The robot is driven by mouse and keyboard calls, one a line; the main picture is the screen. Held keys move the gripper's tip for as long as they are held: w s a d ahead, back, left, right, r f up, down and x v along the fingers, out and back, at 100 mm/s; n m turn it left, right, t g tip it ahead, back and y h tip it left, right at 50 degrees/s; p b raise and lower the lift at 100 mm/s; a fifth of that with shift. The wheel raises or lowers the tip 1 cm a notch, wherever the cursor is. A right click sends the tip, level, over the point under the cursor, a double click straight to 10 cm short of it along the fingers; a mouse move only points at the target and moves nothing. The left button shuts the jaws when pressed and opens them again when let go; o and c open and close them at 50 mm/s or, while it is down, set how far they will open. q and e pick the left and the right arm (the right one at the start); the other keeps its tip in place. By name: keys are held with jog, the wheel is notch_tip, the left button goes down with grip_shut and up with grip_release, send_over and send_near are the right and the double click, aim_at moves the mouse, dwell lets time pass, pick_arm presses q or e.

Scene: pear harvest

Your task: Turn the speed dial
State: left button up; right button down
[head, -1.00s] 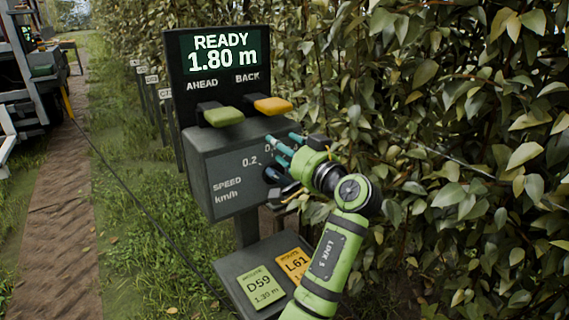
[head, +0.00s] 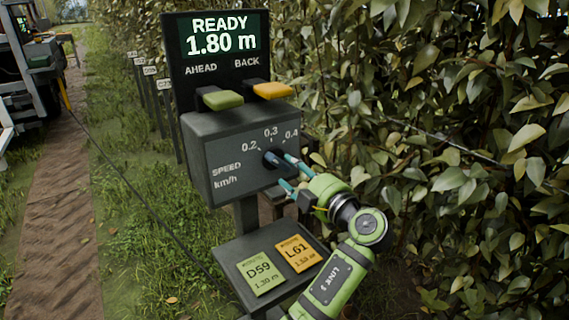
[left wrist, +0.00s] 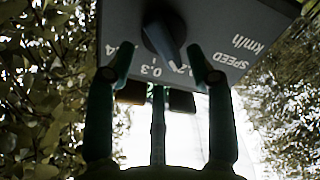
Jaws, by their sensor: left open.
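The speed dial (head: 273,158) is a dark knob on the front of a grey control box. Its scale reads 0.2, 0.3 and 0.4 km/h. In the left wrist view the dial (left wrist: 158,36) appears upside down, its pointer towards 0.2. My left gripper (head: 286,171) is open, at the lower right of the dial in the head view. In the left wrist view its teal fingertips (left wrist: 162,64) are spread to either side of the pointer end. I cannot tell whether either finger touches it. My right gripper is not in view.
Above the dial are a green AHEAD paddle (head: 222,100), a yellow BACK paddle (head: 272,90) and a screen (head: 219,36) reading READY 1.80 m. Below, a shelf holds cards D59 (head: 261,273) and L61 (head: 297,253). Dense foliage (head: 440,130) crowds the right; a grass strip and dirt path lie left.

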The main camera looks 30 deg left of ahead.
aim_at(284, 164)
pick_arm(q)
jog(key=shift+p+x, duration=0.35)
jog(key=shift+x, duration=2.05)
grip_shut()
